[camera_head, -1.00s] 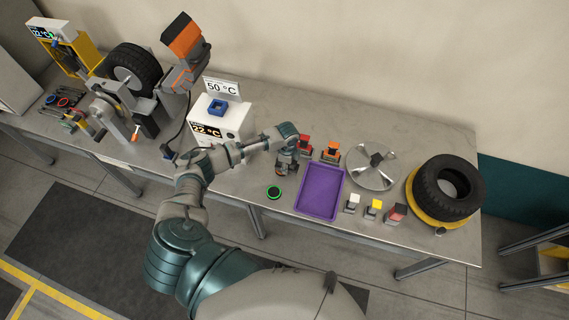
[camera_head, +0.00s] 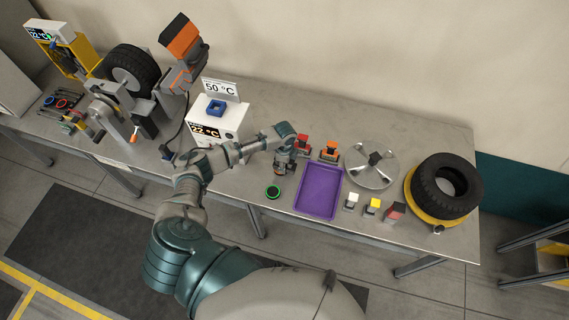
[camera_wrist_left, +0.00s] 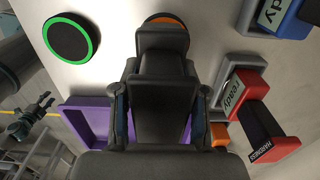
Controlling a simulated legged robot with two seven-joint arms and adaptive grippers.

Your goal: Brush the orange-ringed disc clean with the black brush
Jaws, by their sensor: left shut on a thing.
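My left gripper (camera_head: 283,166) is low over the table, just left of the purple tray. In the left wrist view it is shut on a dark block (camera_wrist_left: 162,65), which appears to be the black brush. The orange-ringed disc (camera_wrist_left: 185,36) shows only as a curved edge behind the held block, which hides most of it. I cannot tell whether brush and disc touch. In the head view the arm and gripper hide this disc. A dark gripper, seemingly my right one (camera_wrist_left: 32,120), shows small at the left of the wrist view.
A green-ringed disc (camera_head: 273,192) lies in front of the gripper. The purple tray (camera_head: 319,192) is to its right. Red (camera_head: 302,146) and orange (camera_head: 329,151) blocks stand close behind. A white box (camera_head: 217,123) stands at left, a tyre (camera_head: 447,186) at far right.

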